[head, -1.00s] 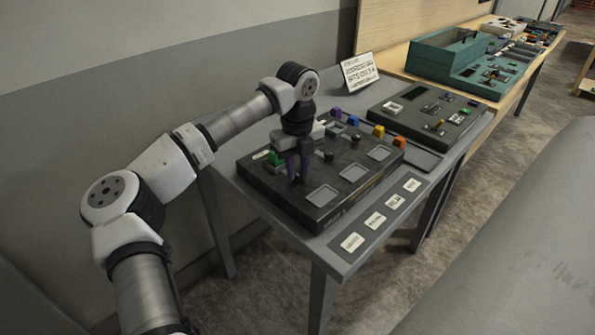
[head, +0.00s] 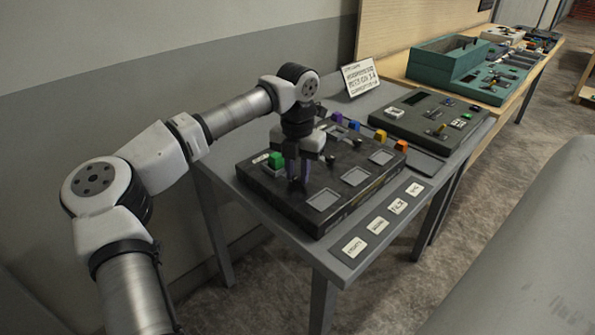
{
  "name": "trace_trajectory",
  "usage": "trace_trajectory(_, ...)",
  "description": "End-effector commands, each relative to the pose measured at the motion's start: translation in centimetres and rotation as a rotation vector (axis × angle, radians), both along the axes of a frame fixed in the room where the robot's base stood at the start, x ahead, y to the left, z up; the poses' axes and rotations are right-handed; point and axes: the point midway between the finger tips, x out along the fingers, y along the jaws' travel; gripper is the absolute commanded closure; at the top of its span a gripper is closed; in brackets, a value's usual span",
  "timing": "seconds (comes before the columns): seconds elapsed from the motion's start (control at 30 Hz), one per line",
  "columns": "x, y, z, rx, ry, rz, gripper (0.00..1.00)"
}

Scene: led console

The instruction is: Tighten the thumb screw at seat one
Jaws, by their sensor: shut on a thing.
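The dark console (head: 268,187) lies on the grey table, with square recessed seats along its front, such as the left one (head: 323,199), the middle one (head: 355,176) and the right one (head: 381,157). My gripper (head: 297,184) points down over the left part of the console, just left of the left visible recess. Its fingers are shut on a small thumb screw, mostly hidden between the fingertips. A green block (head: 276,160) sits on the console just left of the gripper. A small black knob (head: 357,143) stands farther right.
A label strip (head: 376,222) runs along the table front. A teal box (head: 440,60) stands on the farther table.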

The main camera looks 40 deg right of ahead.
Motion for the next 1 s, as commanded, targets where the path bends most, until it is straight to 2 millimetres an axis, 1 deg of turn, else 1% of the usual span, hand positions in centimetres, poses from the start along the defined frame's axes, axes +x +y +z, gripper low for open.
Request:
trace_trajectory(0.03,0.14,-0.06,0.38,-0.006,-0.006,-0.040,1.00)
trace_trajectory(1.0,0.36,-0.10,0.61,-0.007,-0.010,-0.960,1.00)
